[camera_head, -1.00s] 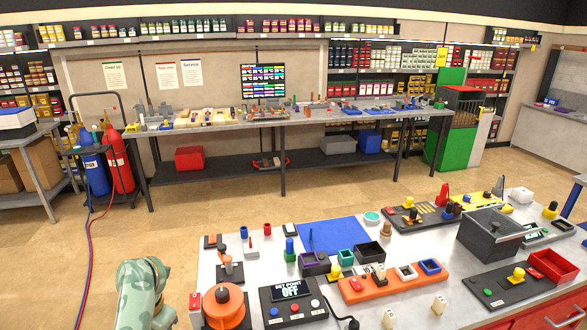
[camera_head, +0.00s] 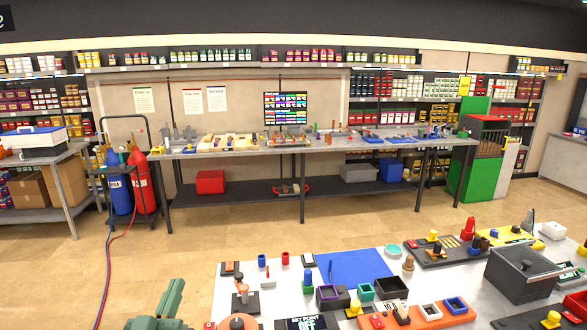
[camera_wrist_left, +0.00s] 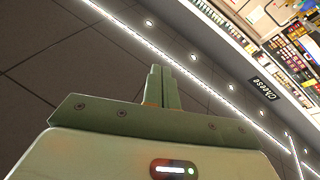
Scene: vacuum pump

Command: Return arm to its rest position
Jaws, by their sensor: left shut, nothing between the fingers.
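My left gripper (camera_head: 172,290) shows at the bottom edge of the head view, left of the near table. In the left wrist view its two green fingers (camera_wrist_left: 162,85) are together with nothing between them. That view looks toward the dark ceiling, so the fingers point upward, clear of any object. The near table (camera_head: 225,283) lies to the right of the gripper in the head view. A set-point box (camera_head: 303,324) and an orange round part (camera_head: 238,322) sit at its front, cut off by the picture's edge. My right gripper is not in view.
The near table carries a blue mat (camera_head: 352,268), an orange tray (camera_head: 428,312) and several small parts. A long workbench (camera_head: 300,146) stands behind. Red and blue cylinders (camera_head: 145,185) stand at the left. Floor (camera_head: 190,255) between is clear.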

